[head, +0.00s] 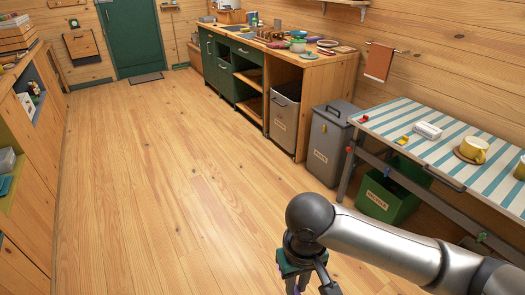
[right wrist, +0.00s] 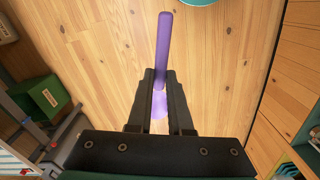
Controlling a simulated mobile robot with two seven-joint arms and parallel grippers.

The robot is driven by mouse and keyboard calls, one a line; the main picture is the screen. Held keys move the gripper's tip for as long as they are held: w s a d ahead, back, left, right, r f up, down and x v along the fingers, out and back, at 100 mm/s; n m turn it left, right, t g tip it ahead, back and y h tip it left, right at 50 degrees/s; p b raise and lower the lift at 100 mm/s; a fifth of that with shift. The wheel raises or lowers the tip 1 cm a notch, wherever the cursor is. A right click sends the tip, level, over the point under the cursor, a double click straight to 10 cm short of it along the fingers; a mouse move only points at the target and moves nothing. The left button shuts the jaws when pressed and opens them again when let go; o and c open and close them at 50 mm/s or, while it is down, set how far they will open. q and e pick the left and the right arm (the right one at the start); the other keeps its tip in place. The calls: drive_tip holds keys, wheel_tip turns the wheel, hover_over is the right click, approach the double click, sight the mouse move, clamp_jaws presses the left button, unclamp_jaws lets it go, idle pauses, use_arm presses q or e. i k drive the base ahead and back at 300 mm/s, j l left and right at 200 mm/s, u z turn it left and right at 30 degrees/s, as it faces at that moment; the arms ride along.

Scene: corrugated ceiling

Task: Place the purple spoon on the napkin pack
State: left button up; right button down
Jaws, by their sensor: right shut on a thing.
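The purple spoon (right wrist: 163,45) is held between the fingers of my right gripper (right wrist: 159,78), its long straight part pointing up in the right wrist view. A blurred purple part shows between the fingers. In the head view my right gripper (head: 303,283) hangs over the wooden floor at the bottom edge, left of the striped table, and its fingertips are cut off. A small white pack, which looks like the napkin pack (head: 428,131), lies on the striped table (head: 465,145). My left gripper is out of view.
The floor (head: 170,190) at left is clear.

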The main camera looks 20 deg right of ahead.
sight(429, 127)
drive_tip(key=i+l+z, duration=0.25)
drive_tip(key=z, duration=0.2)
drive_tip(key=i+l+z, duration=0.35)
drive_tip(key=z, duration=0.15)
drive_tip(key=i+l+z, duration=0.15)
drive_tip(key=i+z, duration=0.4)
drive_tip(key=i, duration=0.45)
drive_tip(key=i+z, duration=0.1)
drive_tip(key=i, duration=0.45)
drive_tip(key=i+z, duration=0.15)
drive_tip(key=i, duration=0.4)
drive_tip(key=i+j+z, duration=0.1)
drive_tip(key=i, duration=0.45)
drive_tip(key=i+j+z, duration=0.1)
drive_tip(key=i, duration=0.45)
drive_tip(key=j, duration=0.1)
